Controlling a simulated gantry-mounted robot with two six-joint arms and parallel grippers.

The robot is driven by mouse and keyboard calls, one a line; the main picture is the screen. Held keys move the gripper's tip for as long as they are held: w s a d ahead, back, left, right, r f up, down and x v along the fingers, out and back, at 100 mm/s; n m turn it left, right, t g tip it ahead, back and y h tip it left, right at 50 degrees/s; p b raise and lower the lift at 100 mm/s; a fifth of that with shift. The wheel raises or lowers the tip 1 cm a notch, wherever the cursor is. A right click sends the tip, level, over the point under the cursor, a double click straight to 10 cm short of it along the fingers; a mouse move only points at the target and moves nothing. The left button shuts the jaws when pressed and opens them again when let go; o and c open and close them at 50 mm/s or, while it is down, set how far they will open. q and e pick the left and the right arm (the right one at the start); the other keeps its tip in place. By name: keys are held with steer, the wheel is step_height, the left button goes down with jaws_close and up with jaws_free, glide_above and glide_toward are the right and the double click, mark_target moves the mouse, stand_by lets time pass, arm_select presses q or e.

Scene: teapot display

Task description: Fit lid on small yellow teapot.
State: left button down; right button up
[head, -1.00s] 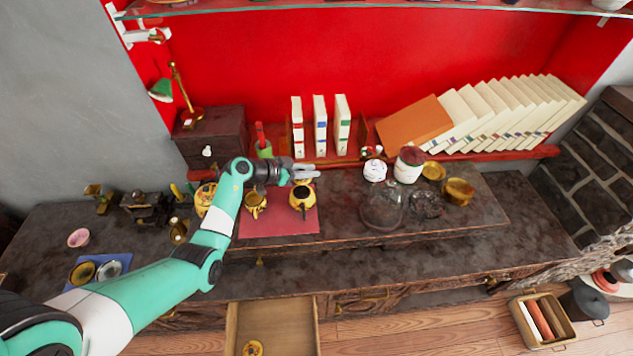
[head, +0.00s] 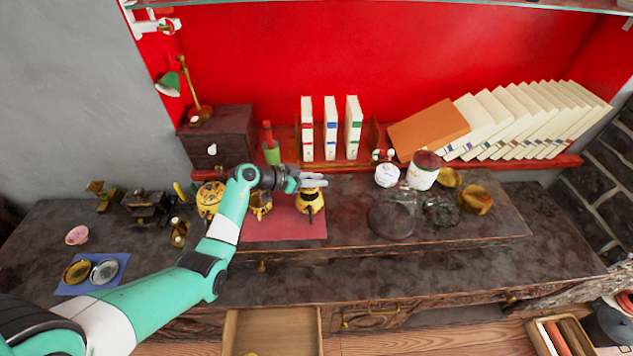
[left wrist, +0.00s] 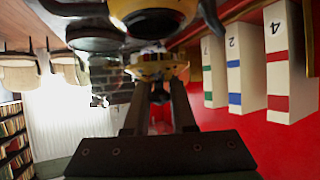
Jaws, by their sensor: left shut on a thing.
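The small yellow teapot (head: 309,205) stands on the red mat (head: 285,231), at its right end. My left gripper (head: 316,181) is over the teapot's top and hides its opening. In the left wrist view the two fingers (left wrist: 159,98) are shut on a yellow lid (left wrist: 155,70), gripped at its knob. The yellow teapot body (left wrist: 155,10) shows just beyond the lid, cut by the frame's top edge. I cannot tell whether the lid touches the teapot's rim. My right gripper is not in view.
A yellow cup-like pot (head: 260,206) and a larger yellow pot (head: 208,197) stand left of the teapot. A glass dome (head: 392,215) and a white jar (head: 423,172) stand to the right. White books (head: 331,128) stand behind. A drawer (head: 272,330) is open in front.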

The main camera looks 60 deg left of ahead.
arm_select(q)
steer(key=shift+f+b, duration=0.75)
steer(key=shift+p, duration=0.35)
steer(key=shift+f, duration=0.55)
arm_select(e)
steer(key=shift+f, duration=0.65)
arm_select(q)
steer(key=shift+f+p, duration=0.25)
steer(key=shift+p, duration=0.15)
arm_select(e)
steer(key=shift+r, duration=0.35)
arm_select(q)
steer(key=c, duration=0.7)
jaws_free()
steer(key=shift+o, duration=0.2)
